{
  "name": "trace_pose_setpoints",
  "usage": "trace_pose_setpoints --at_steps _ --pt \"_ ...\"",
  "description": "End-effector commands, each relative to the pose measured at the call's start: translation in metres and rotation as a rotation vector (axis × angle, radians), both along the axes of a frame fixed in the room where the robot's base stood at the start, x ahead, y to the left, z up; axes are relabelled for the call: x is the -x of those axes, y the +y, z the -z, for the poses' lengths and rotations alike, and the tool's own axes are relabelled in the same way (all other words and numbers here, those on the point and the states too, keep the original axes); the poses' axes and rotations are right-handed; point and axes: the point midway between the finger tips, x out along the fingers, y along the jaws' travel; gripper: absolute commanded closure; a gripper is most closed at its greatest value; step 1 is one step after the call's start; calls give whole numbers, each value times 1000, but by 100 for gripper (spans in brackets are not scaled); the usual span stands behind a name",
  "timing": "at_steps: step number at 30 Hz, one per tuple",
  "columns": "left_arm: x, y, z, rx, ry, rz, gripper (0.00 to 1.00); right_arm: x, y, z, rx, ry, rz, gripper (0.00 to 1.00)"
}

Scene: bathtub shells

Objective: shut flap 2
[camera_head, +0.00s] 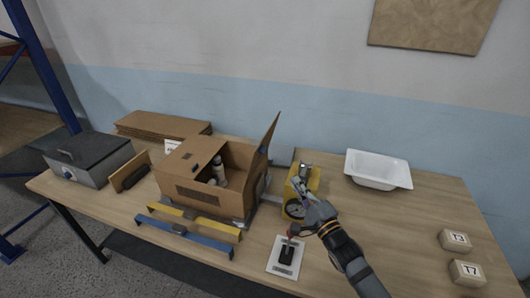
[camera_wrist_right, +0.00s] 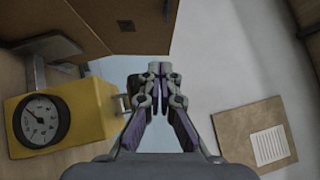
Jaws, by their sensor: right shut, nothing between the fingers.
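An open cardboard box (camera_head: 208,195) stands on the table in the head view, with bottles (camera_head: 219,170) inside. One flap (camera_head: 268,138) stands up steeply on its right side. A flap on the left (camera_head: 194,152) lies over part of the opening. I cannot read a number on any flap. My right gripper (camera_head: 299,184) is shut and empty, right of the box and over the yellow gauge device. In the right wrist view the shut fingertips (camera_wrist_right: 160,70) point toward a brown cardboard surface (camera_wrist_right: 125,25), apparently the raised flap. My left gripper is out of view.
The yellow gauge device (camera_head: 313,178) is close beside my right gripper. A white basin (camera_head: 378,169) stands to the right. A black-switched plate (camera_head: 286,257), a yellow bar (camera_head: 190,213) and a blue bar (camera_head: 185,236) lie in front. The table's right part is mostly clear.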

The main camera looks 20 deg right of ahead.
Motion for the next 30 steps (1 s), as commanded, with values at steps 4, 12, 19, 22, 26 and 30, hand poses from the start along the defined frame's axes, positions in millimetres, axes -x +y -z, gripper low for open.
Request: trace_pose_setpoints --at_steps 4,12,19,22,26,30 --pt "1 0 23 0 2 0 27 -8 0 5 -1 -6 5 100" --pt "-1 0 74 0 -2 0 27 -44 7 -2 -4 -7 2 100" --pt "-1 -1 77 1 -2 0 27 -93 17 -17 -2 -2 0 100" --pt "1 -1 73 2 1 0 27 -104 29 -23 -6 0 -2 100" --pt "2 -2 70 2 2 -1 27 -113 42 -27 -1 2 -1 100" --pt "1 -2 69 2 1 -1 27 -117 48 -27 2 2 0 100"
